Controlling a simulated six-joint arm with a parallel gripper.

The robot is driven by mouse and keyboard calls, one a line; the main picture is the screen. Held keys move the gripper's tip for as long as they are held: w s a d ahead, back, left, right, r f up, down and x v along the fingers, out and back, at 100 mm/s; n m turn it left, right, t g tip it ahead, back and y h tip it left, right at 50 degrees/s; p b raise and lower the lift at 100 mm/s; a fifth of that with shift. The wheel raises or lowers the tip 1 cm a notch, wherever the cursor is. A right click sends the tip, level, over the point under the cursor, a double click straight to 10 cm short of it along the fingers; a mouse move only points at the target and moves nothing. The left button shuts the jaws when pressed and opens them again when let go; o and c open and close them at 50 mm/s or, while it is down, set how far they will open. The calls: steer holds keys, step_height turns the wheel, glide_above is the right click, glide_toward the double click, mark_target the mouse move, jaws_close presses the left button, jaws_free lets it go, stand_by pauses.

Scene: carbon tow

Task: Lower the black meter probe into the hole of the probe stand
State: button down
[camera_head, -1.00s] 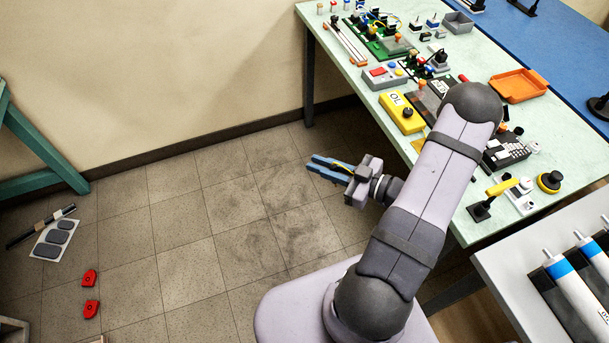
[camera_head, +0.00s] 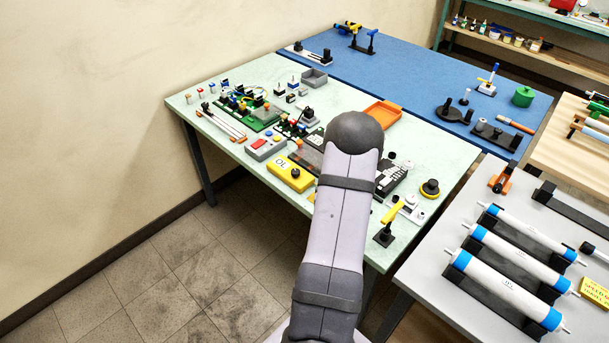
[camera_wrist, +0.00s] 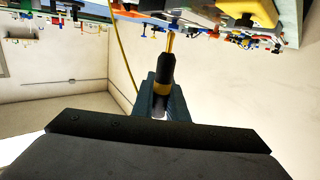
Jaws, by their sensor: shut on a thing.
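In the wrist view, my gripper (camera_wrist: 161,102) is shut on the black meter probe (camera_wrist: 166,68), which has a yellow band and a thin yellow tip pointing up the picture toward the bench items. In the head view my gripper and the probe are hidden behind my arm. A yellow meter (camera_head: 290,174) reading "OL" lies on the pale green bench, left of my arm. I cannot tell for sure which thing is the probe stand; no hole is clear in either view.
The pale green bench (camera_head: 440,180) holds circuit boards, an orange tray (camera_head: 382,113) and a black stand with a yellow handle (camera_head: 386,232) at its near edge. A grey table (camera_head: 430,265) with white cylinders is at right. A yellow cord (camera_wrist: 121,45) shows in the wrist view.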

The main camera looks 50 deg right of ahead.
steer(key=s+d+r+m+g+h, duration=0.2)
steer(key=s+d+m+g+h, duration=0.1)
steer(key=s, duration=0.3)
steer(key=shift+d+g, duration=0.15)
steer(key=shift+g, duration=0.25)
steer(key=shift+w, duration=0.1)
steer(key=shift+f+b, duration=0.2)
steer(key=shift+b, duration=0.15)
step_height(320, 180, down, 6)
steer(key=b, duration=0.5)
steer(key=shift+r, duration=0.25)
steer(key=shift+f+b, duration=2.6)
steer(key=shift+b, duration=0.6)
stand_by(1.4)
steer(key=c, duration=1.7)
jaws_free()
steer(key=shift+r, duration=0.1)
steer(key=shift+o, duration=0.2)
